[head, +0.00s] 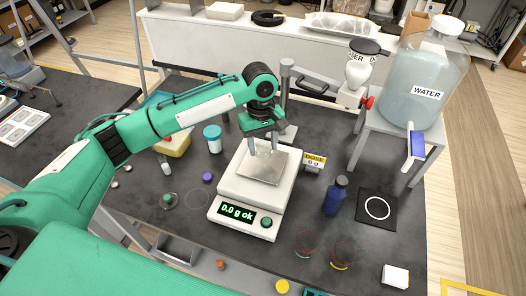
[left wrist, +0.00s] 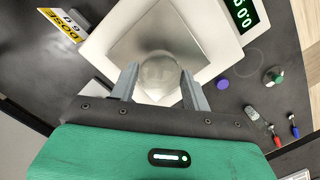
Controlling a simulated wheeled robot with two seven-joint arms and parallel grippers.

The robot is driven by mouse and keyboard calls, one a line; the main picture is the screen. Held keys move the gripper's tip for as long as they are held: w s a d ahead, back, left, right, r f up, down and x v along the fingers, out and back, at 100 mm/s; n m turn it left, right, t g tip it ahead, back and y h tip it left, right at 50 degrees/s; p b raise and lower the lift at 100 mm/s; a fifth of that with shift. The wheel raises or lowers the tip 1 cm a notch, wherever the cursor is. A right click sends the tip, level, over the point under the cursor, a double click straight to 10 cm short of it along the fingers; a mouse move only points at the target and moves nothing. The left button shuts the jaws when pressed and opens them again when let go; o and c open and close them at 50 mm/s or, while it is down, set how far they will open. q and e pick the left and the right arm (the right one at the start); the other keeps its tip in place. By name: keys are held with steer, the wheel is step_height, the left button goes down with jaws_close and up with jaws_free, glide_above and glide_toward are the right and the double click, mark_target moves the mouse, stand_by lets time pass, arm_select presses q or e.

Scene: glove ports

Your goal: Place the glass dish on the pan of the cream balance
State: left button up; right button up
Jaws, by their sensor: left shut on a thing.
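The cream balance (head: 228,188) stands on the dark bench, with a square metal pan (head: 262,168) on top. Its green display reads 0.0 g ok. My left gripper (head: 264,149) is over the back part of the pan, pointing down. In the left wrist view its two fingers (left wrist: 160,88) are shut on the clear round glass dish (left wrist: 160,72), with the pan behind it. The dish is hard to make out in the head view. I cannot tell whether it touches the pan. My right gripper is in neither view.
A DOSE 6 g sign (head: 315,160) stands right of the balance. A blue bottle (head: 335,196), a black mat with a white ring (head: 377,207) and a water jug (head: 425,85) on a stand are further right.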

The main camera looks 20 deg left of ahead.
mark_target(263, 151)
arm_select(q)
steer(key=shift+f+p, duration=0.4)
steer(key=shift+f, duration=1.8)
steer(key=o, duration=1)
steer(key=shift+f, duration=0.1)
steer(key=shift+c, duration=0.2)
step_height(263, 151, up, 12)
steer(key=w+b, duration=0.1)
steer(key=b, duration=0.2)
steer(key=shift+a, duration=0.4)
